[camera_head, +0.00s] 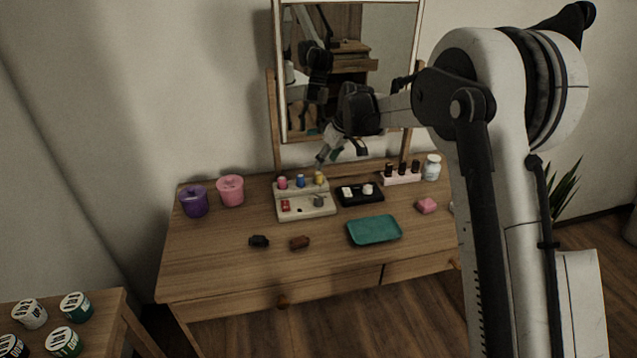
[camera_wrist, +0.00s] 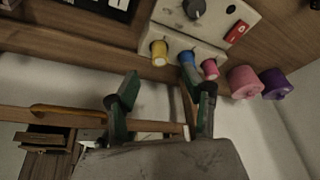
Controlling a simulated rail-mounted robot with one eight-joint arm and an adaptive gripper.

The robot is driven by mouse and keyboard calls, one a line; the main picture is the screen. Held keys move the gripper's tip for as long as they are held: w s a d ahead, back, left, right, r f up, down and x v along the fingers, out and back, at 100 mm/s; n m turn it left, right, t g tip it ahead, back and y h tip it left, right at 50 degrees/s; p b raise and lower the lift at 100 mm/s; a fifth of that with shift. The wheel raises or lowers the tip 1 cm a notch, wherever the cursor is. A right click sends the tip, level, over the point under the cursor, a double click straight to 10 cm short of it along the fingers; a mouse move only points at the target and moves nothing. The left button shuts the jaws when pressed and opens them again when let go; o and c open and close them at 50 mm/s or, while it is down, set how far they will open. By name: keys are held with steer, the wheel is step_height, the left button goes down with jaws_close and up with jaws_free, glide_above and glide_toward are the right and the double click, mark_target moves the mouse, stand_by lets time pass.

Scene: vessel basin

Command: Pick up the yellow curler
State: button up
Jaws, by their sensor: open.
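The yellow curler (camera_head: 319,178) stands upright on the back right of a cream curler station on the dressing table. In the wrist view the yellow curler (camera_wrist: 160,48) shows at the upper middle, beside a blue curler (camera_wrist: 187,60) and a pink curler (camera_wrist: 210,69). My gripper (camera_head: 321,160) hangs just above and behind the station, near the yellow curler. In the wrist view my gripper (camera_wrist: 166,92) has its two green-padded fingers spread apart with nothing between them. The yellow curler is beyond the fingertips, not touched.
A mirror (camera_head: 350,70) stands close behind my gripper. A black tray (camera_head: 360,200) with white items and a pink rack of bottles (camera_head: 401,177) are to the right. Purple (camera_head: 195,201) and pink (camera_head: 230,190) pots stand left. A teal tray (camera_head: 374,230) lies in front.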

mark_target(319, 174)
steer(key=x, duration=0.3)
steer(key=shift+f, duration=0.15)
steer(key=shift+b+x, duration=0.4)
steer(key=shift+x, duration=2.25)
steer(key=shift+w+a, duration=0.15)
steer(key=shift+w, duration=0.05)
jaws_close()
steer(key=shift+r, duration=0.2)
